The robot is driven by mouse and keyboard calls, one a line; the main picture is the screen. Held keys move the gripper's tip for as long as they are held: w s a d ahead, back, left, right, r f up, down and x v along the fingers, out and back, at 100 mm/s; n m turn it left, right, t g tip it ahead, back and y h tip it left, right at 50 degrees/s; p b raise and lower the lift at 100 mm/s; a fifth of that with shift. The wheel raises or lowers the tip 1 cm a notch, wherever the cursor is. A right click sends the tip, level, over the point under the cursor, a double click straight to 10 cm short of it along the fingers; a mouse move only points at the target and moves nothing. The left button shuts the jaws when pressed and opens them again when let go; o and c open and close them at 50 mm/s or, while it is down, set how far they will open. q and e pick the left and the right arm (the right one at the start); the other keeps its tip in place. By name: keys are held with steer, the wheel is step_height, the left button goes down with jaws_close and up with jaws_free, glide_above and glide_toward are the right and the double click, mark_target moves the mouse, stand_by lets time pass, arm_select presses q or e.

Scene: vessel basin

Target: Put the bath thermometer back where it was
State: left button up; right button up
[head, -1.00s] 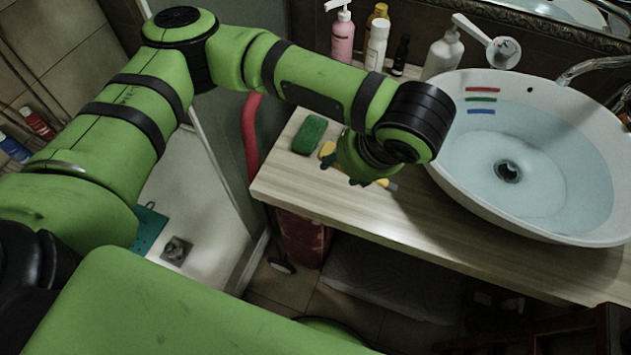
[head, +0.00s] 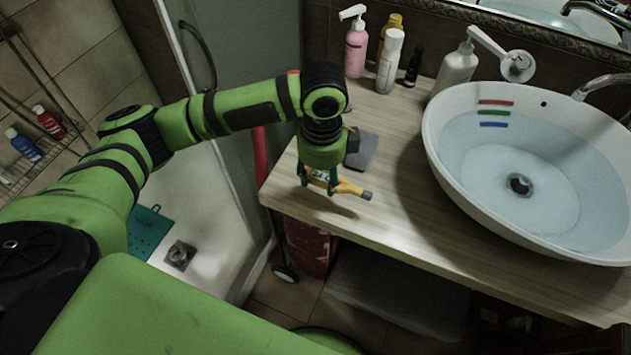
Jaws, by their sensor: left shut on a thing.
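The bath thermometer (head: 350,188) is yellow with a grey tip and a small display. It lies sideways in my left gripper (head: 317,182), with its grey tip pointing right. My left gripper is shut on it and points down over the left front part of the wooden counter (head: 392,208). The thermometer seems to be a little above the counter, with a shadow beneath it. Part of its body is hidden by the fingers. My right gripper is out of view.
A dark grey flat pad (head: 364,152) lies just behind my gripper. The white basin (head: 437,165) holds water and stands to the right. Several bottles, including a pink pump bottle (head: 356,50), stand along the back wall. The counter between gripper and basin is clear.

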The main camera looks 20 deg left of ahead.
mark_target(316, 195)
arm_select(q)
steer(key=shift+a+f, duration=0.45)
steer(key=shift+a, duration=0.15)
steer(key=shift+f+p, duration=0.4)
steer(key=shift+f, duration=1.55)
steer(key=shift+f, duration=0.1)
steer(key=o, duration=1.1)
steer(key=shift+o, duration=0.2)
step_height(316, 195, up, 12)
steer(key=shift+r+b, duration=0.15)
steer(key=shift+b, duration=0.6)
